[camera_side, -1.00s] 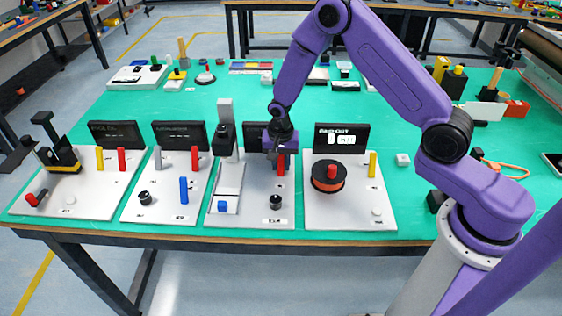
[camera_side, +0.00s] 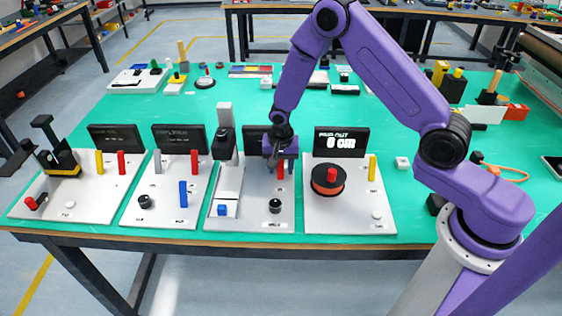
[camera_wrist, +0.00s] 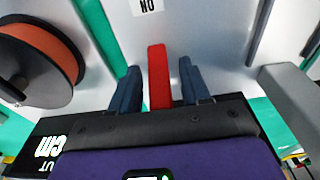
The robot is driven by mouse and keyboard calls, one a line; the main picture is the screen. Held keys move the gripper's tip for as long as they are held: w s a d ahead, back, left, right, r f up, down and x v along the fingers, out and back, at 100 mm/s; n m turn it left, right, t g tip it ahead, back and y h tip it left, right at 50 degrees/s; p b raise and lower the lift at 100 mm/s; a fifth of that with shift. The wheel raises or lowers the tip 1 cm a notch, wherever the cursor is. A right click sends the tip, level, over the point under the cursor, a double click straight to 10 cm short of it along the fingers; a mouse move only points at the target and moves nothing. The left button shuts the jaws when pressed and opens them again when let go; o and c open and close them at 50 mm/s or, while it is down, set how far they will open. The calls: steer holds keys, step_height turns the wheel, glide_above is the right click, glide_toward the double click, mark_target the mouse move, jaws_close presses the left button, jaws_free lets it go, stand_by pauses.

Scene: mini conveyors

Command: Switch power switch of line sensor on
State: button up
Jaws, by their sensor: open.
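A red lever (camera_side: 280,168) stands upright on the third white panel (camera_side: 285,212), below my gripper (camera_side: 280,158). In the wrist view the red lever (camera_wrist: 158,75) lies between the two dark blue fingers of my gripper (camera_wrist: 157,72). The fingers are open, with a gap on each side of the lever. A label (camera_wrist: 147,4) reading upside-down "ON" lies beyond the lever's far end. The third panel's dark display (camera_side: 254,140) is partly hidden by my gripper, and I cannot read it.
A grey and black post (camera_side: 225,135) stands just left of my gripper. The fourth panel at right has an orange spool (camera_side: 329,178), a yellow lever (camera_side: 372,168) and a display (camera_side: 341,142) reading "0 cm". Two more panels with levers stand at left.

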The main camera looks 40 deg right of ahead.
mark_target(281, 162)
step_height(281, 162, up, 17)
steer(key=s+a, duration=0.1)
steer(key=shift+s+a+r, duration=0.15)
steer(key=shift+s+a, duration=0.15)
steer(key=shift+s, duration=0.05)
stand_by(0.4)
steer(key=shift+g+y, duration=0.6)
steer(key=f, duration=0.5)
steer(key=w+d+f, duration=0.1)
steer(key=f, duration=0.9)
steer(key=shift+w+d+f, duration=0.2)
steer(key=shift+w+f, duration=0.05)
steer(key=shift+f, duration=0.1)
jaws_close()
